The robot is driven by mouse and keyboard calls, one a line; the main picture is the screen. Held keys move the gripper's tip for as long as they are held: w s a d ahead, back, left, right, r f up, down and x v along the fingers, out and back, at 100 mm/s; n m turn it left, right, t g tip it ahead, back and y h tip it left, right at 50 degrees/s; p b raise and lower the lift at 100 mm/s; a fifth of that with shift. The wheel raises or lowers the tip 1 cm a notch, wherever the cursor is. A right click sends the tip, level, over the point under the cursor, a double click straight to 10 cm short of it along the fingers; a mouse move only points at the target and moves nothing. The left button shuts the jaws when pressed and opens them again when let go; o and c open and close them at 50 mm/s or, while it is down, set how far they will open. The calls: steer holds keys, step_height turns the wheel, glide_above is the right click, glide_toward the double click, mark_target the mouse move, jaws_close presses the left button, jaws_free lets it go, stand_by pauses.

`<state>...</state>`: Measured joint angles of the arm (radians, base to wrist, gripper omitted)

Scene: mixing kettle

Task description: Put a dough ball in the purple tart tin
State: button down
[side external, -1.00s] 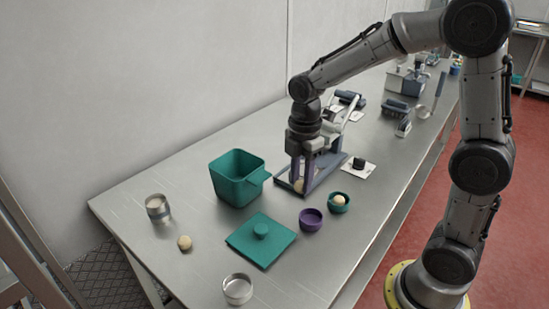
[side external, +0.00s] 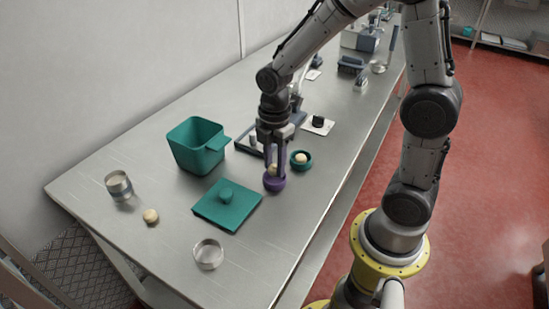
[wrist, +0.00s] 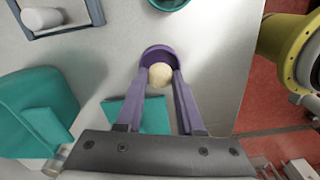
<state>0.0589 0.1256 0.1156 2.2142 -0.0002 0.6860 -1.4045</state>
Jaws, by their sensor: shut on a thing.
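The purple tart tin (side external: 274,184) stands on the steel table, in front of the green tin. It also shows in the wrist view (wrist: 154,53). My gripper (side external: 272,170) is directly over the tin with its fingers pointing down. It is shut on a pale dough ball (wrist: 160,75), held between the purple-grey fingertips at the tin's mouth. I cannot tell whether the ball touches the tin's floor. Another dough ball (side external: 301,158) sits in the green tin (side external: 301,166). A third dough ball (side external: 151,216) lies on the table at the left.
A teal kettle-like bin (side external: 197,147) and a teal lid with a knob (side external: 228,206) are left of my gripper. Two metal rings or tins, one banded (side external: 118,185) and one plain (side external: 208,254), stand at the front left. A frame (side external: 262,140) is behind my gripper.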

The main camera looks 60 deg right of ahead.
steer(key=shift+f, duration=0.35)
stand_by(0.5)
stand_by(0.6)
jaws_free()
stand_by(0.3)
steer(key=shift+r, duration=0.1)
steer(key=shift+r, duration=3.4)
